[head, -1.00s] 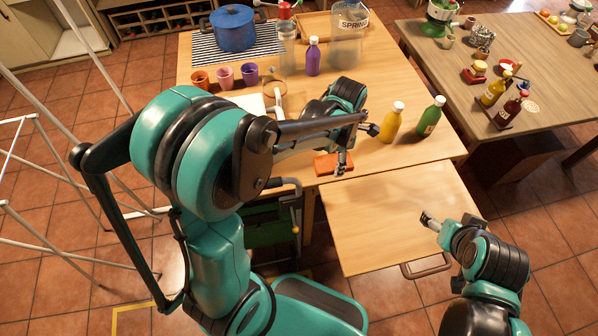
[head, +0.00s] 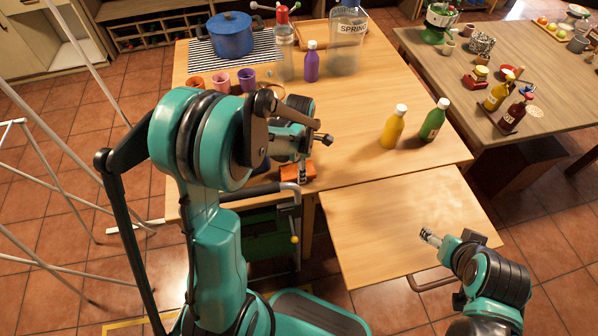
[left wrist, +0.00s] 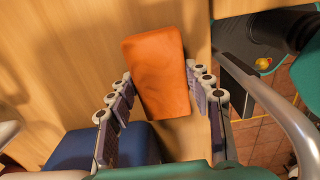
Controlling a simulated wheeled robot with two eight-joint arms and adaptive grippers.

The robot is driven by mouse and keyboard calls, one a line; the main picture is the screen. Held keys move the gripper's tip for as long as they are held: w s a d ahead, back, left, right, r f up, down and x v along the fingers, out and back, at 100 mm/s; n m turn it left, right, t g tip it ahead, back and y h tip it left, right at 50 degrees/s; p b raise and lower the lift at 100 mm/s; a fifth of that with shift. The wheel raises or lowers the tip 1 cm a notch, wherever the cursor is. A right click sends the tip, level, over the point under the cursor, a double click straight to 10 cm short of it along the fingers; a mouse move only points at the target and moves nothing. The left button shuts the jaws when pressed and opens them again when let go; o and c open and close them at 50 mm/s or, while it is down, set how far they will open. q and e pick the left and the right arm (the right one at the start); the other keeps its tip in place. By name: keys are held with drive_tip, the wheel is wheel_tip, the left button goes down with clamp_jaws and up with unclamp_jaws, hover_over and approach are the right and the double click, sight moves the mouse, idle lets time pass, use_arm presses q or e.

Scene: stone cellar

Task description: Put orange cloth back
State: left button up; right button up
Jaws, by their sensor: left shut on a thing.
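The orange cloth (head: 297,173) is a small flat folded rectangle at the front edge of the main table (head: 360,110). In the left wrist view the cloth (left wrist: 160,68) lies between the fingers of my left gripper (left wrist: 160,85), its far part sticking out beyond the fingertips. My left gripper (head: 303,172) is shut on it, partly hidden by my own arm in the head view. I cannot tell whether the cloth touches the tabletop. My right gripper (head: 429,237) hangs over the lower wooden surface (head: 390,215), away from the cloth; its jaw opening is unclear.
A dark blue item (left wrist: 90,148) lies beside my left gripper. Yellow (head: 392,129) and green (head: 433,122) bottles stand to the right. Cups, a purple bottle (head: 311,64) and a blue pot (head: 231,36) stand farther back. The middle of the main table is clear.

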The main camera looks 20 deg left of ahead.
use_arm(q)
drive_tip(key=shift+f, duration=0.3)
drive_tip(key=shift+f, duration=0.25)
drive_tip(key=o, duration=1.1)
drive_tip(key=shift+r, duration=0.1)
drive_tip(key=shift+r, duration=0.1)
